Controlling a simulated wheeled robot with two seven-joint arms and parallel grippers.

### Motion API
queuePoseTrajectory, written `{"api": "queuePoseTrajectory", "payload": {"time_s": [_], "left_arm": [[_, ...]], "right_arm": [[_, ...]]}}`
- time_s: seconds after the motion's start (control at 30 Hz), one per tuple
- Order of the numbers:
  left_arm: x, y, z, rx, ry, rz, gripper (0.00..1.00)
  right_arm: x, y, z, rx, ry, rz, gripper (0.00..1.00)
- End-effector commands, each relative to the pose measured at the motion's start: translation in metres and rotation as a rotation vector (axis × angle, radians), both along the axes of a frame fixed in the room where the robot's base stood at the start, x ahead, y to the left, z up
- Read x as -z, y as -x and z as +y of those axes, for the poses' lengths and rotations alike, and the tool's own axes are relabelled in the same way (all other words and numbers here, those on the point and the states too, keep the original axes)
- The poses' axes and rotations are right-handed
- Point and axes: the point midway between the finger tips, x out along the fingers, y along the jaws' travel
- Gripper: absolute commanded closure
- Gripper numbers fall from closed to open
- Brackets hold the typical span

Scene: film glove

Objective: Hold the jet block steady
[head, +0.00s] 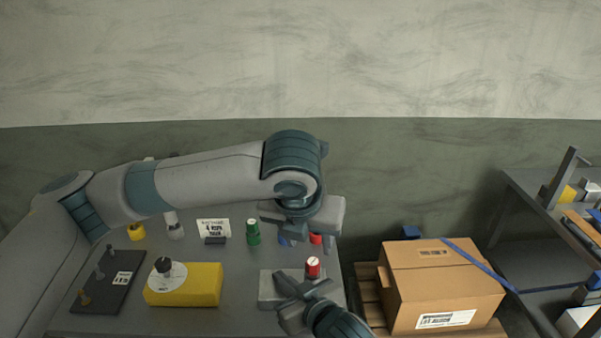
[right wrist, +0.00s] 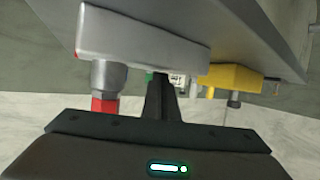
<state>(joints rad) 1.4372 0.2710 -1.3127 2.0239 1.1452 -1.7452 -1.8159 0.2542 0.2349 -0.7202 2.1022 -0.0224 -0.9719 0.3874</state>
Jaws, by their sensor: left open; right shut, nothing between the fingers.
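A grey block (head: 267,287), which I take to be the jet block, lies near the right end of the grey table. A red-capped fitting (head: 313,267) stands on it. In the right wrist view the block (right wrist: 140,42) and the red cap (right wrist: 104,104) appear upside down. My right gripper (right wrist: 160,92) is shut and empty beside the block. In the head view it partly covers the block; I cannot tell whether they touch. My left gripper (head: 307,241) is open, fingers down, above and behind the block.
A yellow block (head: 190,285) with a white disc and black knob sits left on the table. A green bottle (head: 253,232), a sign (head: 213,228) and a dark board (head: 108,282) stand around it. A cardboard box (head: 440,285) on a pallet is at right.

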Motion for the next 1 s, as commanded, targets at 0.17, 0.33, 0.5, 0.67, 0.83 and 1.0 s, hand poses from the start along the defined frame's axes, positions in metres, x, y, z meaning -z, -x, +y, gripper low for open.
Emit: {"api": "queuePoseTrajectory", "payload": {"time_s": [0.17, 0.33, 0.5, 0.67, 0.83, 1.0], "left_arm": [[0.001, 0.0, 0.0, 0.0, 0.0, 0.0, 0.54], [0.001, 0.0, 0.0, 0.0, 0.0, 0.0, 0.54], [0.0, 0.0, 0.0, 0.0, 0.0, 0.0, 0.54], [0.0, 0.0, 0.0, 0.0, 0.0, 0.0, 0.54], [0.0, 0.0, 0.0, 0.0, 0.0, 0.0, 0.54], [0.0, 0.0, 0.0, 0.0, 0.0, 0.0, 0.54]], "right_arm": [[0.004, 0.003, 0.0, -0.001, 0.008, 0.021, 1.0], [-0.011, 0.002, 0.0, 0.0, 0.005, 0.013, 1.0], [-0.025, 0.001, 0.0, 0.0, 0.004, 0.008, 1.0], [-0.037, 0.0, 0.0, 0.0, 0.002, 0.006, 1.0], [-0.046, 0.001, 0.0, 0.0, 0.002, 0.005, 1.0], [-0.048, 0.001, 0.0, 0.001, 0.002, 0.005, 1.0]]}}
